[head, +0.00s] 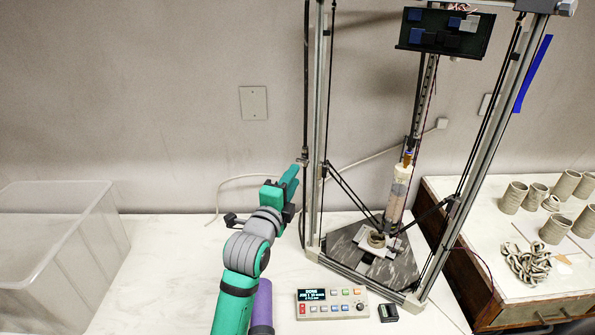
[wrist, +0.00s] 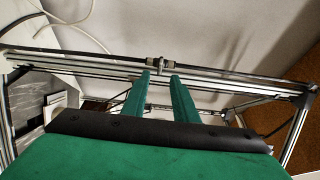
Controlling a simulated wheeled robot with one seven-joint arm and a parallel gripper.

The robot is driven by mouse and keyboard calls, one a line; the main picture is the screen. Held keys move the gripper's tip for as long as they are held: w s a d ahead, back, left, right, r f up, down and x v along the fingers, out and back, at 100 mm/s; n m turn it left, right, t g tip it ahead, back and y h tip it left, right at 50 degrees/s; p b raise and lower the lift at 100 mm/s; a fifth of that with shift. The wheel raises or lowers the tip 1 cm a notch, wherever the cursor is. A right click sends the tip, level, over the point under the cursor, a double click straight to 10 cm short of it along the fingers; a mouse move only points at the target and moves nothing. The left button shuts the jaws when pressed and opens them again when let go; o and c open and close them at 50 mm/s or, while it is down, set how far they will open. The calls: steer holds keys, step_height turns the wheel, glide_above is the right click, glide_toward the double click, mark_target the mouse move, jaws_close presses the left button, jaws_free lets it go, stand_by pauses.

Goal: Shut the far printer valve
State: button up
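A small valve (wrist: 162,63) with metal fittings sits in line on a dark pipe that runs along a printer column. In the wrist view it is just ahead of my fingertips, and a short handle part shows near the gap between them. In the head view the valve (head: 304,159) is small, on the pipe beside the left column. My gripper (wrist: 160,78) is open, its two green fingers apart with nothing clearly held. In the head view my gripper (head: 296,169) reaches up to the valve from the lower left. I cannot tell whether it touches, or the handle's exact angle.
The printer frame (head: 318,120) stands right of my gripper, with a clay tube (head: 398,193) inside. A control box (head: 331,303) lies in front. A clear bin (head: 60,250) is at left; several clay cups (head: 513,197) stand at right. The wall is behind.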

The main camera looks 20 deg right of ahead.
steer(key=shift+v, duration=2.1)
steer(key=s+a+f+n+t+y, duration=0.2)
steer(key=s+a+f+n+y, duration=0.25)
steer(key=s+f+n, duration=0.7)
steer(key=s+a+f+n+t+y, duration=0.25)
steer(key=s+f+n+y, duration=0.25)
steer(key=s+f+n, duration=0.65)
steer(key=s+a+f+g, duration=0.1)
steer(key=s+a+f, duration=0.1)
steer(key=s, duration=0.6)
steer(key=s+a+f+n+g+y, duration=0.1)
steer(key=s+a, duration=0.3)
steer(key=s, duration=0.4)
steer(key=s+a+f+n+g, duration=0.1)
steer(key=s+a+f, duration=0.2)
steer(key=s, duration=0.5)
steer(key=shift+s, duration=0.2)
steer(key=shift+a+g, duration=0.1)
steer(key=shift+g, duration=0.15)
